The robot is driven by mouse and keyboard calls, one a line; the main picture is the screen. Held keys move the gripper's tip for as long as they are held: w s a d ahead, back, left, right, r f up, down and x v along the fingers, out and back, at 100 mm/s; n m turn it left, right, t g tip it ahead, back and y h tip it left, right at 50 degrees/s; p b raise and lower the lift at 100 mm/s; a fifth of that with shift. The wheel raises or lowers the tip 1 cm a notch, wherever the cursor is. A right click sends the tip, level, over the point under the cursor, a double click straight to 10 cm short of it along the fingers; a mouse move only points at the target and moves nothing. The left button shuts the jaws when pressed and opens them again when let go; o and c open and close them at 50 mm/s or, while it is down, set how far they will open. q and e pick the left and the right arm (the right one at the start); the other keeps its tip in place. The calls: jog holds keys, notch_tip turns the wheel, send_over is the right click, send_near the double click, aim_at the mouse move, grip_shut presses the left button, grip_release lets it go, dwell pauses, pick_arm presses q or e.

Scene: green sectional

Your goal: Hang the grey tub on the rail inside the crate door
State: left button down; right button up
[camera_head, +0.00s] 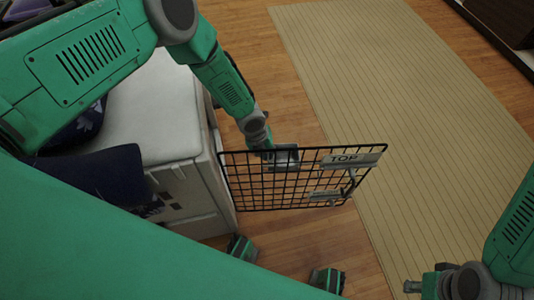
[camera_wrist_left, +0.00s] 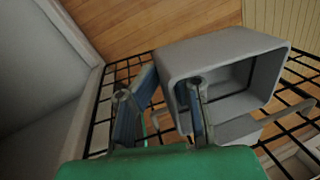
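The grey tub (camera_head: 285,158) is at the upper part of the black wire crate door (camera_head: 262,203); in the left wrist view the tub (camera_wrist_left: 262,48) shows its open mouth. My left gripper (camera_head: 266,147) is at the tub. In the wrist view its fingers (camera_wrist_left: 165,95) are spread around the tub's left wall, one outside and one inside the mouth, with a gap beside the wall. A light grey rail (camera_wrist_left: 275,117) runs beside the tub; I cannot tell whether the tub hangs on it. My right gripper (camera_head: 425,286) is at the lower right, away from the door; its fingers are unclear.
A pale crate body (camera_head: 200,205) with a light cushioned top (camera_head: 155,110) stands left of the door. A "TOP" plate (camera_head: 352,160) is on the door. Wood floor and a beige striped rug (camera_head: 370,80) are clear beyond.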

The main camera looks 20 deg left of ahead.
pick_arm(q)
jog(key=c, duration=1.6)
grip_release()
jog(key=shift+c, duration=0.2)
jog(key=v, duration=1.2)
